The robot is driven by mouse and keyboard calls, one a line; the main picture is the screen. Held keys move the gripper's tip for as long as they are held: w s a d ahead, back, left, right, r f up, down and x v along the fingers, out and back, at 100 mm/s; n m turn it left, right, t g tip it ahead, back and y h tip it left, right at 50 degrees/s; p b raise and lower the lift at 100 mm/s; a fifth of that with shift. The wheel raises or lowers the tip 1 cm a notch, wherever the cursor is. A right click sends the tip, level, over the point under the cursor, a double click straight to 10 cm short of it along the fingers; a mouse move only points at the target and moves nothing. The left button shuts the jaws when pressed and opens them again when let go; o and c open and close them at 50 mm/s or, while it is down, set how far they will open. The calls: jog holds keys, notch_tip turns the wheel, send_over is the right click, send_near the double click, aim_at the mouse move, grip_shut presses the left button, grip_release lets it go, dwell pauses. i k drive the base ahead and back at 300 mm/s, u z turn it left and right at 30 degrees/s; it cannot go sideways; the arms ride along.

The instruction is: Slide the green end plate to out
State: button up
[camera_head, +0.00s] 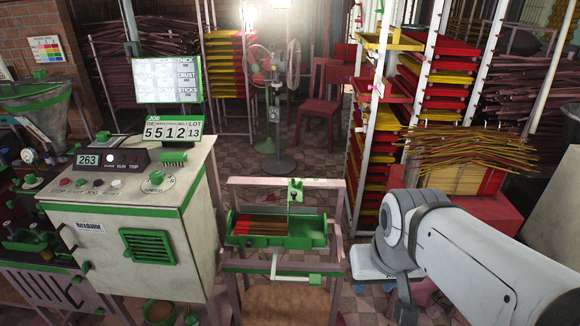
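A green tray (258,240) sits on a pinkish frame stand in the middle of the view, with red sticks (262,224) lying in its left part. A small green upright block (295,190) stands at the crossbar above the tray. I cannot tell for sure which green piece is the end plate. My white arm comes in from the lower right and bends downward beside the stand. My gripper is not in view.
A cream machine cabinet (185,230) with a green vent and knobs stands left of the stand. A counter sign (173,131) reads 5512 13. Racks of red and yellow trays (425,90) stand at right. A fan (278,100) and red chair (325,100) are behind.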

aim_at(295, 195)
jog(key=i, duration=0.95)
